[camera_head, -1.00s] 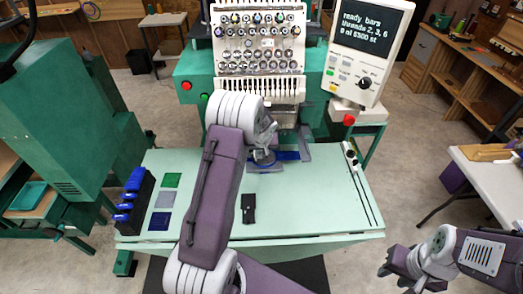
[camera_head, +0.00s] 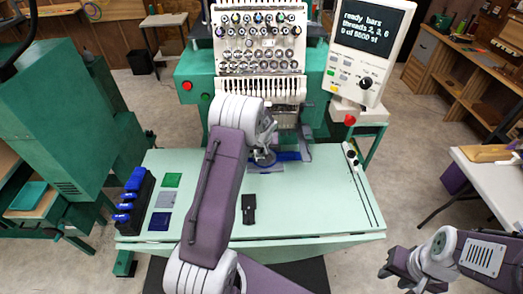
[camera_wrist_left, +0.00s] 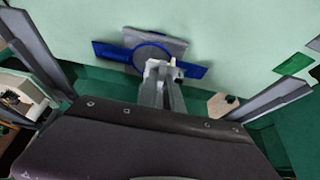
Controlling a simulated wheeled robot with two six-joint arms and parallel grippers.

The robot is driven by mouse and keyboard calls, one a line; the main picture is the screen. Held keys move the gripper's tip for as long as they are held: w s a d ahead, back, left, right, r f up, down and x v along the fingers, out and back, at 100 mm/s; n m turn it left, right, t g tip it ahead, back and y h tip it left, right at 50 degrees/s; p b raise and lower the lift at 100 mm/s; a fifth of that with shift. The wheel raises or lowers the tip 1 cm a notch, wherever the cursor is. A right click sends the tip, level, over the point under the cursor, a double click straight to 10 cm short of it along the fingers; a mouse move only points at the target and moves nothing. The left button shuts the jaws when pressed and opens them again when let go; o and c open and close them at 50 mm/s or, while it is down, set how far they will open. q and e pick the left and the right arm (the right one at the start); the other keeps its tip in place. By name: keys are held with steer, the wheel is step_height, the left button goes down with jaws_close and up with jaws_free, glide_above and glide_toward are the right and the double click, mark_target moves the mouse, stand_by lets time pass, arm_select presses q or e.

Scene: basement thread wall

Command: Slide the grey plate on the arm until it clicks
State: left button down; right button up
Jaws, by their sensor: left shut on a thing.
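The grey plate (camera_wrist_left: 172,42) lies flat with a blue bar (camera_wrist_left: 112,52) and a round grey disc on it in the left wrist view. In the head view the blue part (camera_head: 290,156) shows just beneath the machine head, mostly hidden by my left gripper (camera_head: 263,158). My left gripper is shut on the plate's near side, at a small pale piece (camera_wrist_left: 160,68). A grey bracket (camera_head: 306,148) of the machine stands just right of the blue part. Whether the plate is seated on the arm cannot be told. My right gripper (camera_head: 385,263) is open and empty, low at the right.
The pale green table (camera_head: 310,205) is clear at right. A black rack with blue items (camera_head: 133,198), coloured squares (camera_head: 172,180) and a black object (camera_head: 248,209) lie on it. The machine's panel (camera_head: 365,45) overhangs at back right. A white table (camera_head: 490,185) stands right.

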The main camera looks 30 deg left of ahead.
arm_select(q)
steer(key=shift+w+a+p, duration=0.3)
steer(key=shift+w+p, duration=0.2)
steer(key=shift+p, duration=0.05)
steer(key=c, duration=1.4)
jaws_free()
steer(key=shift+c, duration=0.2)
steer(key=b+v, duration=0.1)
steer(key=v, duration=0.8)
steer(key=shift+b, duration=0.3)
steer(key=shift+r, duration=0.1)
